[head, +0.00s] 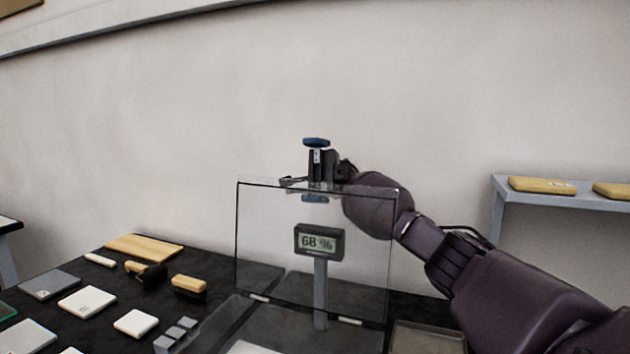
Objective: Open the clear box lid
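The clear box lid (270,225) is a transparent, dark-edged panel standing steeply upright in the head view, with two pale hinge-like pieces along its lower edge. The clear box (235,312) is below it, partly cut off by the bottom of the picture. My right gripper (316,182) is at the middle of the lid's top edge, with blue parts above and below that edge. Whether its fingers are closed on the lid is unclear. My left gripper is out of view.
A grey display reading 68 % (319,242) on a post shows through the lid. White and grey tiles (87,302), wooden-handled tools (189,284) and a wooden board (144,248) lie on the dark table at left. A grey shelf (560,198) stands right.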

